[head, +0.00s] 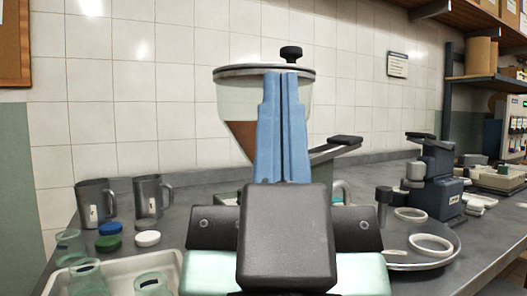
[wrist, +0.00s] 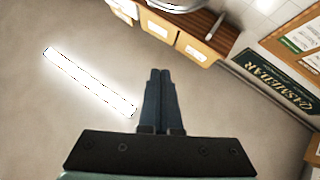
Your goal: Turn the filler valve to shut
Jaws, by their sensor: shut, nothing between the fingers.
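The filler's clear hopper (head: 232,98) stands on the counter against the tiled wall, with a metal rim and brown contents low inside. A black knob (head: 291,53) sits on its top. My gripper (head: 284,75) points up in front of the hopper and covers its middle and lower part. Its two blue fingers are shut with nothing between them; they also show together in the wrist view (wrist: 161,72). A grey arm with a black end (head: 346,140) sticks out right of the hopper; I cannot tell whether it is the valve handle. No valve is clearly visible otherwise.
Two grey mugs (head: 151,196), lids (head: 147,239) and a tray (head: 172,263) with green glass jars are at left. A round metal tray (head: 437,257) with white rings and a dark grey device (head: 434,190) are at right. The wrist view shows a ceiling light (wrist: 90,82) and shelf boxes (wrist: 158,27).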

